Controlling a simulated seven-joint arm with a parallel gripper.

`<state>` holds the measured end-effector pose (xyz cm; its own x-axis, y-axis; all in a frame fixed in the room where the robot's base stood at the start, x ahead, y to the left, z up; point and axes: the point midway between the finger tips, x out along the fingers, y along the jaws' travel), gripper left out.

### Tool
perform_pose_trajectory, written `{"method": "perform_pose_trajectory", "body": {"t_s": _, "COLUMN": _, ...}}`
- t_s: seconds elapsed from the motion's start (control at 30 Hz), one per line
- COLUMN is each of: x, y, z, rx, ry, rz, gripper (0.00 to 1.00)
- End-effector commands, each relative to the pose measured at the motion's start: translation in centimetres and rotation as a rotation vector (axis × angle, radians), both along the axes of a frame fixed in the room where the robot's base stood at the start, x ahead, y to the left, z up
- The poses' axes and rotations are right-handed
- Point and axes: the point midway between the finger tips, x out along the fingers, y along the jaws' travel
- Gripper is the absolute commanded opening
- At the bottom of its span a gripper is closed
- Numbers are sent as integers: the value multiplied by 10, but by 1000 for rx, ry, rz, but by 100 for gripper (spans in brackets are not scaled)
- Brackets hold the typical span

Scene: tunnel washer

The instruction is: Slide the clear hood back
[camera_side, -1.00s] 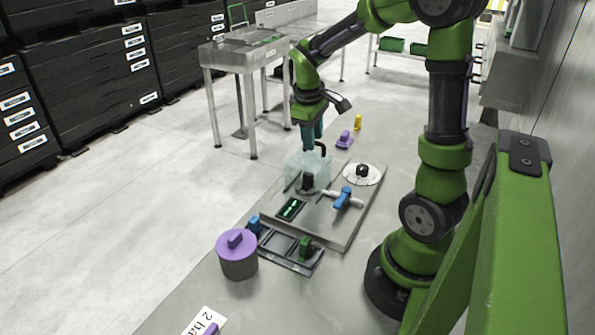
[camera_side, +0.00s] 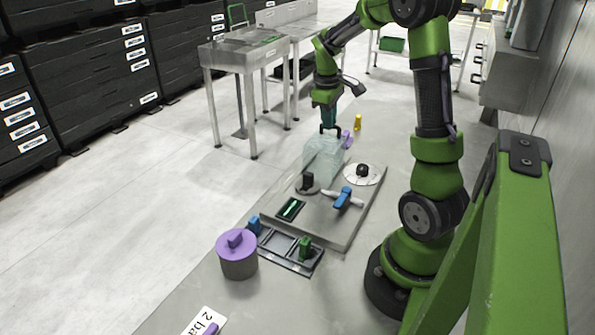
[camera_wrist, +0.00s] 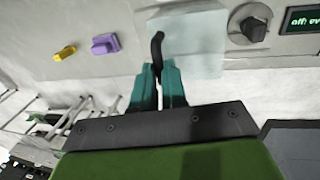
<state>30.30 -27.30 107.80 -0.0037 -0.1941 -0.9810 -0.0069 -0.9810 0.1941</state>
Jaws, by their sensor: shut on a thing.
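The clear hood (camera_side: 322,160) is a pale see-through box at the far end of the grey panel (camera_side: 338,225). It also shows as a pale sheet in the wrist view (camera_wrist: 186,45). A black handle (camera_wrist: 157,48) rises from the hood. My gripper (camera_side: 329,126) is at the hood's far upper edge, and its teal fingers (camera_wrist: 172,88) are shut on the black handle. The exact contact at the fingertips is partly hidden.
On the panel are a black knob (camera_side: 308,183), a small display (camera_side: 291,209), a blue handle (camera_side: 344,197) and a black knob on a white disc (camera_side: 362,171). A purple-lidded pot (camera_side: 237,256) stands in front. Purple (camera_wrist: 105,44) and yellow (camera_wrist: 65,53) pieces lie beyond the hood.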

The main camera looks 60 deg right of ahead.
Motion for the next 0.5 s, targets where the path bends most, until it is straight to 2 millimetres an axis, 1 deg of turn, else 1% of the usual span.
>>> {"method": "perform_pose_trajectory", "body": {"t_s": 0.03, "x": 1, "y": -14, "z": 1, "rx": -3, "ry": -5, "rz": -3, "gripper": 0}}
{"method": "perform_pose_trajectory", "body": {"t_s": 0.1, "x": 2, "y": -26, "z": 1, "rx": -3, "ry": -5, "rz": -2, "gripper": 0}}
{"method": "perform_pose_trajectory", "body": {"t_s": 0.2, "x": 2, "y": -38, "z": 1, "rx": -4, "ry": -6, "rz": 1, "gripper": 0}}
{"method": "perform_pose_trajectory", "body": {"t_s": 0.3, "x": 2, "y": -42, "z": 1, "rx": -5, "ry": -7, "rz": 5, "gripper": 0}}
{"method": "perform_pose_trajectory", "body": {"t_s": 0.5, "x": 1, "y": -43, "z": 2, "rx": -9, "ry": -7, "rz": 5, "gripper": 0}}
